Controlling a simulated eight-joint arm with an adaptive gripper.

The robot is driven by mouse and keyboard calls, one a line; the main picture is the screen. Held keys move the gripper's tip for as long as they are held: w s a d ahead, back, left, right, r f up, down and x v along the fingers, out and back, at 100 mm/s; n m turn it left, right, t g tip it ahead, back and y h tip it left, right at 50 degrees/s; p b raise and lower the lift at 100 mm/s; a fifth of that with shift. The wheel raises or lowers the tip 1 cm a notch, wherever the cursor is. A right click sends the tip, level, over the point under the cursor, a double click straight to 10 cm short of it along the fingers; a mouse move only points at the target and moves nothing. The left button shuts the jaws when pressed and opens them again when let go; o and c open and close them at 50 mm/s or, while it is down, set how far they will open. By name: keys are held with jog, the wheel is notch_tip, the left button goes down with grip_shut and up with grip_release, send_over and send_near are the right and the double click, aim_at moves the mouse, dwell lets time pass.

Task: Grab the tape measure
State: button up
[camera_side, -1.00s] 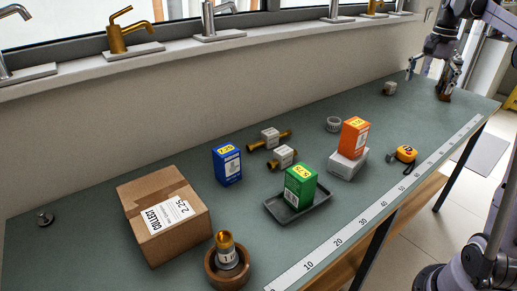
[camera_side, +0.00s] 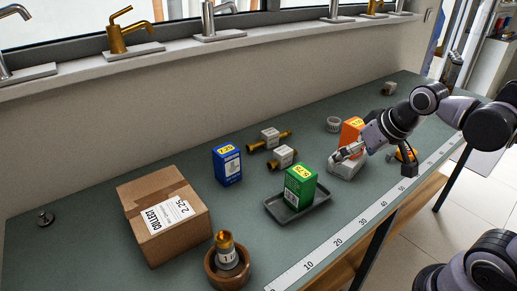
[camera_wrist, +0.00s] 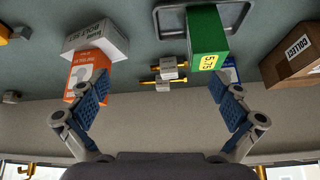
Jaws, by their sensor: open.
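The tape measure (camera_side: 404,154) is orange-yellow and black and lies on the green bench, right of the orange box. My arm partly covers it in the side view. In the wrist view a yellow edge of it (camera_wrist: 4,36) shows at the far upper left corner, outside the jaws. My gripper (camera_side: 345,154) hangs over the bench in front of the orange box, left of the tape measure in the side view. In the wrist view my gripper (camera_wrist: 158,90) is open with its blue pads apart and nothing held between them.
The orange box (camera_side: 351,131) and white box (camera_side: 346,168) stand close to my gripper. A green box (camera_side: 300,186) sits on a dark tray (camera_side: 284,214). Brass fittings (camera_side: 283,157), a blue box (camera_side: 227,165) and a carton (camera_side: 165,214) stand further left. A ruler strip (camera_side: 352,232) runs along the front edge.

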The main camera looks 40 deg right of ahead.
jog(key=s+a+f+n, duration=0.2)
jog(key=a+f, duration=0.1)
jog(key=shift+a+t+y, duration=0.1)
jog(key=shift+t+y, duration=0.2)
jog(key=shift+t, duration=0.1)
jog(key=shift+s+a, duration=0.1)
jog(key=c, duration=0.4)
jog(key=shift+o, duration=0.2)
